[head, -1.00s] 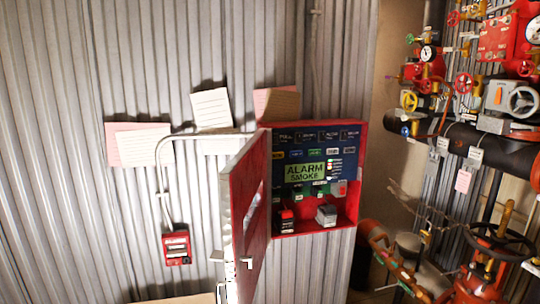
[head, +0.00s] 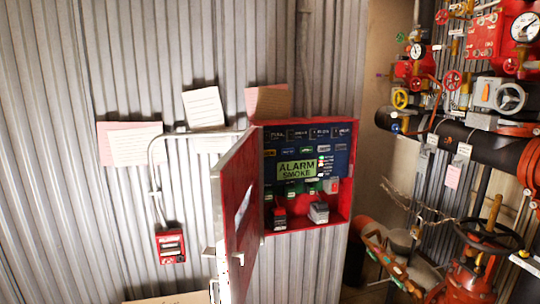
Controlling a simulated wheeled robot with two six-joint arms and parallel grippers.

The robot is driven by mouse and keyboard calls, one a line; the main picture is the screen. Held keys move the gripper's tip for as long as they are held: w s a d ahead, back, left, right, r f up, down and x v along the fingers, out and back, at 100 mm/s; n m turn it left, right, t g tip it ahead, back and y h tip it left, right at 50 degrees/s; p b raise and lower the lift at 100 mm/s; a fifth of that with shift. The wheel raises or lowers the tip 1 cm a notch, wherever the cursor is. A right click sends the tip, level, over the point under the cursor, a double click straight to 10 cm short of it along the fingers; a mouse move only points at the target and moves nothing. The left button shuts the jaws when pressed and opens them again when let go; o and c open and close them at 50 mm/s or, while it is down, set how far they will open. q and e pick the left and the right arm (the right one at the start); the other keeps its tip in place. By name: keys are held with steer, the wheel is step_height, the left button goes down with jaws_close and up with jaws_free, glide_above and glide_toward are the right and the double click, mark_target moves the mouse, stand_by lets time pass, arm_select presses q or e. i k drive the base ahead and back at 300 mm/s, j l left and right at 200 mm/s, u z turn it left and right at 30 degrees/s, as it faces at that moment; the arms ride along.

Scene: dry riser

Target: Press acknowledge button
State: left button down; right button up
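The alarm panel (head: 309,134) is an open red wall box with a dark blue face. A green display (head: 296,170) on it reads "ALARM SMOKE". Small labels and buttons sit above and below the display, with green ones (head: 290,188) underneath; their lettering is too small to read, so I cannot tell which is the acknowledge button. Two dark and grey blocks stand in the bottom of the box. The red door (head: 238,205) hangs open on the left side and juts toward me. Neither of my grippers is in view.
A red pull station (head: 170,245) is on the corrugated wall left of the door, with a conduit above it. Paper sheets (head: 204,108) are stuck on the wall. Red valves, gauges and a black pipe (head: 480,146) fill the right side.

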mark_target(267, 153)
steer(key=i+l, duration=0.2)
steer(key=l, duration=0.15)
steer(key=i+l, duration=0.25)
steer(key=l, duration=0.15)
steer(key=i+l, duration=0.2)
steer(key=l, duration=0.15)
steer(key=i+l, duration=0.2)
steer(key=l, duration=0.15)
steer(key=i+l, duration=0.25)
steer(key=l, duration=0.15)
